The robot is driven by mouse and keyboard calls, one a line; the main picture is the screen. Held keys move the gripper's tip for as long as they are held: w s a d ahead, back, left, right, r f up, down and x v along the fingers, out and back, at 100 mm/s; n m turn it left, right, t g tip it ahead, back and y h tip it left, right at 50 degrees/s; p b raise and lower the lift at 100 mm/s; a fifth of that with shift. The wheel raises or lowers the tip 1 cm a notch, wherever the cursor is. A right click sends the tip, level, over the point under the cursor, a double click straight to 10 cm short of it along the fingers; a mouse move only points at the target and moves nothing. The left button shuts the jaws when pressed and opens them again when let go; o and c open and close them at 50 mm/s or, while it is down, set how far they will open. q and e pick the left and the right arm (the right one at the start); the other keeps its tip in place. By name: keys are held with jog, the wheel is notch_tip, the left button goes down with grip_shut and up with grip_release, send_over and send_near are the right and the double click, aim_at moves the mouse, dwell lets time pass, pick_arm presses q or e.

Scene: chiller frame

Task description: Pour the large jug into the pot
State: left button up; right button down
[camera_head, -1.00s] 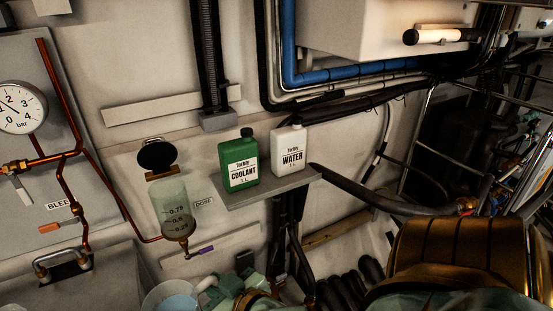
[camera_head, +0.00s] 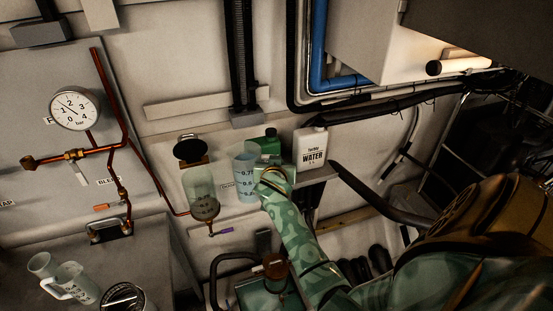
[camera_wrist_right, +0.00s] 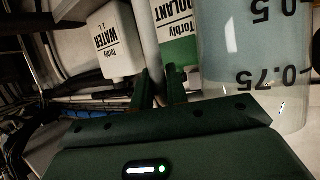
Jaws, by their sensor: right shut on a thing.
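The large jug (camera_head: 245,172) is clear with volume marks and holds blue liquid. It is upright in the head view, just right of the pot. My right gripper (camera_head: 270,178) is shut on the jug's handle side; the jug also shows at the right of the right wrist view (camera_wrist_right: 250,50), with the fingers (camera_wrist_right: 160,88) beside it. The exact grip is partly hidden. The pot (camera_head: 202,188) is a clear marked cylinder on the wall, its dark lid (camera_head: 190,150) swung up. Jug and pot look apart. My left gripper is not in view.
A white water bottle (camera_head: 311,148) and a green coolant bottle (camera_head: 268,143), partly hidden, stand on a shelf behind my right gripper. A smaller jug (camera_head: 76,281) and a cup (camera_head: 42,264) stand lower left. A pressure gauge (camera_head: 74,108) and copper pipes are left of the pot.

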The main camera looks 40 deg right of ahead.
aim_at(262, 155)
jog(key=shift+a+r, duration=0.1)
jog(key=shift+w+r+p, duration=0.1)
jog(key=shift+r+p, duration=0.2)
jog(key=shift+r, duration=0.05)
jog(key=r, duration=0.1)
jog(key=n+p, duration=0.1)
jog(key=w+a+r, duration=0.1)
jog(key=shift+r+g+h+p, duration=0.3)
jog(key=shift+r+h+p, duration=0.05)
jog(key=shift+h, duration=0.05)
jog(key=shift+w+a+n+b, duration=0.6)
jog(key=shift+w+a+b, duration=0.05)
jog(key=shift+a+b, duration=0.05)
jog(key=shift+w+a+r+h, duration=0.15)
jog(key=shift+h, duration=0.15)
